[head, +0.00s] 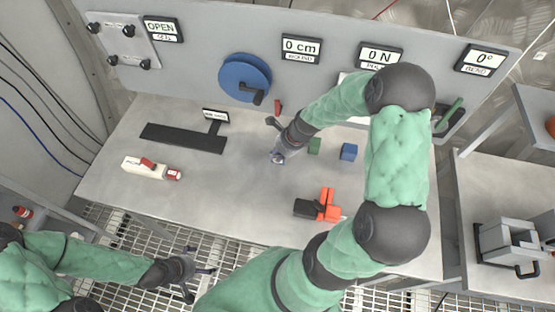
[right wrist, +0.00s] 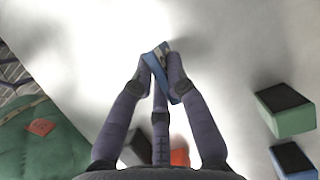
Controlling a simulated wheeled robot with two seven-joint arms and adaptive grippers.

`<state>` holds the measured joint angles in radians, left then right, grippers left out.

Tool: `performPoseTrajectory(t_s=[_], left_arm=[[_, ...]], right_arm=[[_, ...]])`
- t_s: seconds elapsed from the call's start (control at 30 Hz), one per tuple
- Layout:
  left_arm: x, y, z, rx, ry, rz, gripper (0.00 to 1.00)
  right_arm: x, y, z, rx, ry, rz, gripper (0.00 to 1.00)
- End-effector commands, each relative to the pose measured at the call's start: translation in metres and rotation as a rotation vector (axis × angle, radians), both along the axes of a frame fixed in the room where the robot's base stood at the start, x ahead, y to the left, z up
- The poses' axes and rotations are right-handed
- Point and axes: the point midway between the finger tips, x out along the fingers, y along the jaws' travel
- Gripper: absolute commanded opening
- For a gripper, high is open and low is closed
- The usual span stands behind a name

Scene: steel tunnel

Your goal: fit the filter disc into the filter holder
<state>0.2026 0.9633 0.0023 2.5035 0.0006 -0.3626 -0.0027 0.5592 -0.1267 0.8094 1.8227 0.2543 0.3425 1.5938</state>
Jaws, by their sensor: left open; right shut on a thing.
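My right gripper (head: 277,157) is low over the middle of the grey bench. In the right wrist view its fingertips (right wrist: 162,65) are shut on a thin blue piece (right wrist: 158,52) with a grey-dark face, held tilted. The fingers cover part of it, and I cannot tell whether it is the filter disc or whether it touches the bench. In the head view it is too small to make out. No filter holder can be clearly recognised. My left gripper (head: 193,272) is open and empty above the floor grating, in front of the bench.
Green (head: 314,146) and blue (head: 349,152) blocks and an orange-black tool (head: 318,206) lie right of my right gripper. A black plate (head: 183,138) and a white-red item (head: 150,169) lie left. A blue crank wheel (head: 244,78) stands behind. The front-middle bench is clear.

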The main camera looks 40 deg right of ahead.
Motion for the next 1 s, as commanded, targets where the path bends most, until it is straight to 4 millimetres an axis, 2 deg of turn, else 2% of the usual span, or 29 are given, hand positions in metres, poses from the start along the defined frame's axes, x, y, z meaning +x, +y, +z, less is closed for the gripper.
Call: performPoseTrajectory(t_s=[0.03,0.13,0.53,0.57,0.6,0.63,1.0], left_arm=[[0.0,0.0,-0.007,0.0,0.0,0.0,1.0],[0.0,0.0,-0.012,0.0,0.001,0.0,1.0],[0.0,0.0,-0.012,0.0,0.0,0.0,1.0],[0.0,0.0,-0.012,0.0,0.0,0.0,1.0],[0.0,0.0,-0.012,0.0,0.0,0.0,1.0],[0.0,0.0,-0.012,0.0,0.0,0.0,1.0],[0.0,0.0,-0.011,0.0,0.0,0.0,1.0]], right_arm=[[-0.002,0.002,-0.013,0.003,0.005,0.0,0.0],[-0.002,0.001,-0.024,0.003,0.004,0.0,0.0],[-0.001,0.001,-0.027,0.001,0.002,0.0,0.0],[-0.001,0.001,-0.027,0.001,0.002,0.0,0.21],[-0.001,0.001,-0.026,0.001,0.002,0.0,0.33],[-0.001,0.001,-0.026,0.001,0.002,0.0,0.39],[-0.001,0.001,-0.024,0.001,0.002,0.0,0.39]])
